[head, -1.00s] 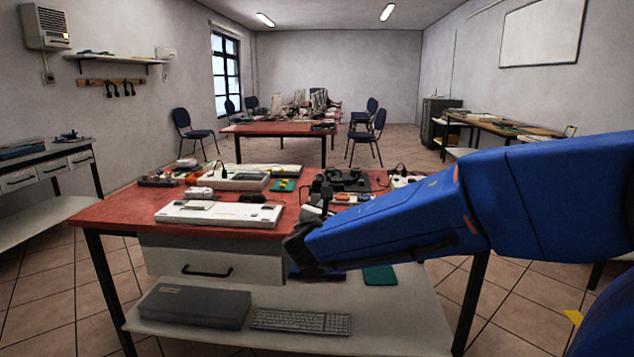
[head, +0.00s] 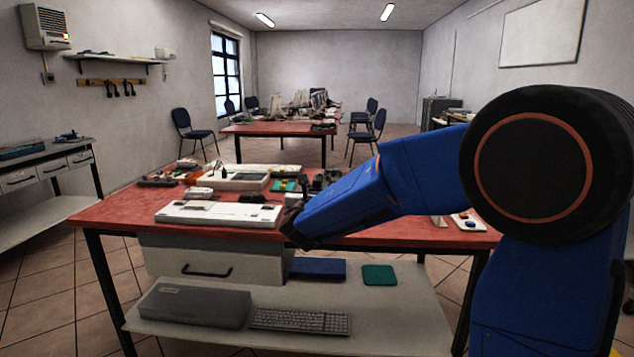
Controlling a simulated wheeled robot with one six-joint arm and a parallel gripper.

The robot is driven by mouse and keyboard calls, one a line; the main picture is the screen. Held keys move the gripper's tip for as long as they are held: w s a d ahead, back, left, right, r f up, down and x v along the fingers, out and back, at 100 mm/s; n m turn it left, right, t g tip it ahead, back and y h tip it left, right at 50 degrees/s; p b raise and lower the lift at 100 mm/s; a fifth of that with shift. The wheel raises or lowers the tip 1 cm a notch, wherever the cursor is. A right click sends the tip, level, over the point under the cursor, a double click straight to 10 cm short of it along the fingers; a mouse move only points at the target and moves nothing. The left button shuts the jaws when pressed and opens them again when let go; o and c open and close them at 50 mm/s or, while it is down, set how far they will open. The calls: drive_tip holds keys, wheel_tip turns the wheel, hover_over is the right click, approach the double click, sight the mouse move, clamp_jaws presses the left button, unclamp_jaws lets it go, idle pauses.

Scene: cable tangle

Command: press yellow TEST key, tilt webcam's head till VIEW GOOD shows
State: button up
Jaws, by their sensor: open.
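My gripper (head: 292,224) is a dark shape at the end of my blue arm, over the front part of the red-topped table. It is near the right end of a white flat device (head: 218,213). Its fingers are small and dark here, and nothing shows held in them. I cannot make out the yellow TEST key, the webcam or any VIEW GOOD sign. My arm hides much of the right part of the tabletop. Some dark gear (head: 322,181) shows just behind the arm.
The red tabletop (head: 120,208) is bare at its front left. A cream device (head: 240,178) and a teal item (head: 283,185) lie behind the white one. A small white plate with a blue part (head: 468,221) lies at the right. A keyboard (head: 300,320) lies on the lower shelf.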

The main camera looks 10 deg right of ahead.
sight(318, 181)
drive_tip(key=x, duration=0.7)
drive_tip(key=shift+s, duration=0.1)
drive_tip(key=c, duration=1.1)
drive_tip(key=shift+o, duration=0.2)
drive_tip(key=shift+d+m, duration=0.15)
drive_tip(key=shift+m, duration=0.65)
drive_tip(key=o, duration=1.1)
drive_tip(key=shift+c, duration=0.2)
drive_tip(key=shift+s, duration=0.1)
drive_tip(key=v, duration=1.7)
